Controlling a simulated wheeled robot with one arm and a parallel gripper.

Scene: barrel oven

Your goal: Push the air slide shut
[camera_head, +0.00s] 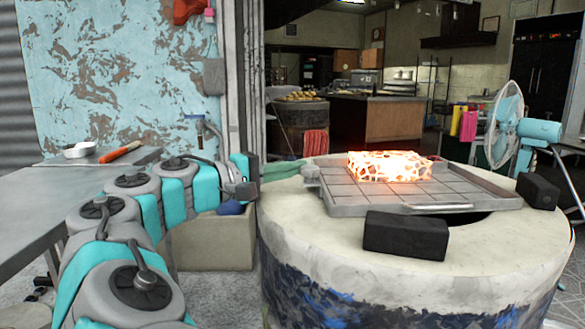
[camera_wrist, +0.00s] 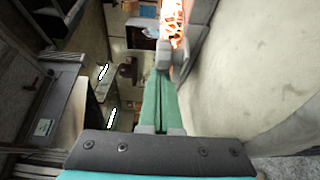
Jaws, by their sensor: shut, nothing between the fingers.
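The barrel oven (camera_head: 330,245) is a round drum with a pale stone top and a dark-blue, flaking side. A grey gridded metal plate (camera_head: 345,200) lies on its top, with a glowing orange block on it. A small grey knob (camera_head: 311,173) sits at the plate's left edge; it also shows in the wrist view (camera_wrist: 163,55). I cannot tell for sure which part is the air slide. My gripper (camera_head: 300,166) has its green fingers shut and empty, pointing right at the knob. In the wrist view the fingertips (camera_wrist: 162,78) meet or nearly meet the knob; contact is unclear.
Black blocks (camera_head: 405,235) (camera_head: 538,190) stand on the oven's rim. A grey table (camera_head: 40,205) with a bowl and an orange-handled tool is at left. A teal fan (camera_head: 510,125) stands behind at right. A concrete box (camera_head: 215,242) sits low under my wrist.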

